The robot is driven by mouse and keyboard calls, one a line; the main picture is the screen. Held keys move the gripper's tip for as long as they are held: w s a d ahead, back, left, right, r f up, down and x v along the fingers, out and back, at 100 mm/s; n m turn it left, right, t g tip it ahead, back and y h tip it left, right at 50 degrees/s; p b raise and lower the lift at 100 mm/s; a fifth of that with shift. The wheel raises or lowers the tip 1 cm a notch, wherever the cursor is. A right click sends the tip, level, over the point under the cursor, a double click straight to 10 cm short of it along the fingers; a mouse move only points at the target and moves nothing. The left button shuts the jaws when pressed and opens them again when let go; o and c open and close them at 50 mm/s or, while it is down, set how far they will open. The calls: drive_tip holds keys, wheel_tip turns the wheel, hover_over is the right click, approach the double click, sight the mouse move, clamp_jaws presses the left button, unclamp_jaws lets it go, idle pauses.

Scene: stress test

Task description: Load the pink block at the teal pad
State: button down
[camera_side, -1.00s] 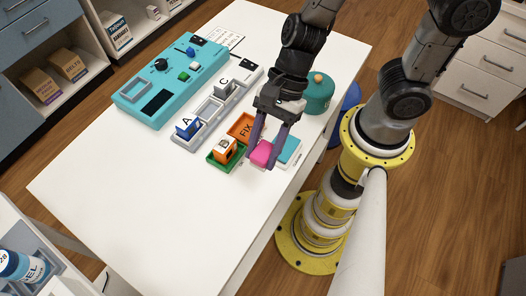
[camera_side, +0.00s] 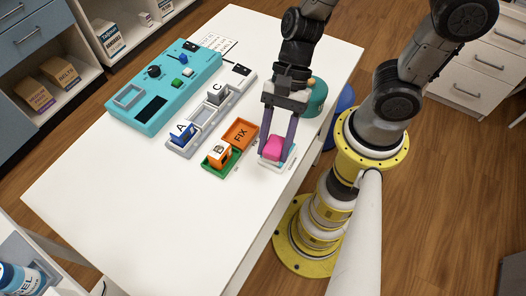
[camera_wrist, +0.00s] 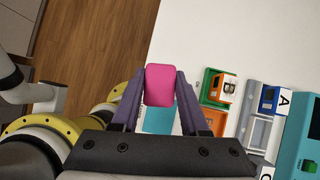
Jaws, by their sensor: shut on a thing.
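The pink block (camera_side: 273,148) is held between the two fingers of my gripper (camera_side: 275,153), which is shut on it. In the wrist view the pink block (camera_wrist: 160,85) sits between the fingertips of my gripper (camera_wrist: 160,88). The teal pad, with a pale rim (camera_side: 276,167), is mostly hidden behind the block and fingers in the side view. In the wrist view the teal pad (camera_wrist: 158,121) shows just below the block, between the fingers. The block overlaps the pad in the side view; I cannot tell whether they touch.
Left of my gripper are an orange FIX tray (camera_side: 240,134) and a green tray (camera_side: 209,166) holding the orange B block (camera_side: 219,154). A grey rack (camera_side: 204,124) holds blocks A and C. A teal machine (camera_side: 130,115) and a round teal pot (camera_side: 315,98) stand farther back. The front-left table is clear.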

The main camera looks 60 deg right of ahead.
sight(279, 139)
drive_tip(key=shift+m+t, duration=0.6)
drive_tip(key=shift+m, duration=0.2)
drive_tip(key=shift+w+d+f, duration=0.25)
drive_tip(key=shift+d+f, duration=0.65)
drive_tip(key=shift+f, duration=0.1)
drive_tip(key=shift+w+d+f, duration=0.3)
drive_tip(key=shift+d+f, duration=0.55)
drive_tip(key=shift+f, duration=0.15)
drive_tip(key=shift+w+d+f, duration=0.25)
drive_tip(key=shift+d+f, duration=0.65)
drive_tip(key=shift+f, duration=0.1)
drive_tip(key=shift+f, duration=0.85)
drive_tip(key=shift+r, duration=3.5)
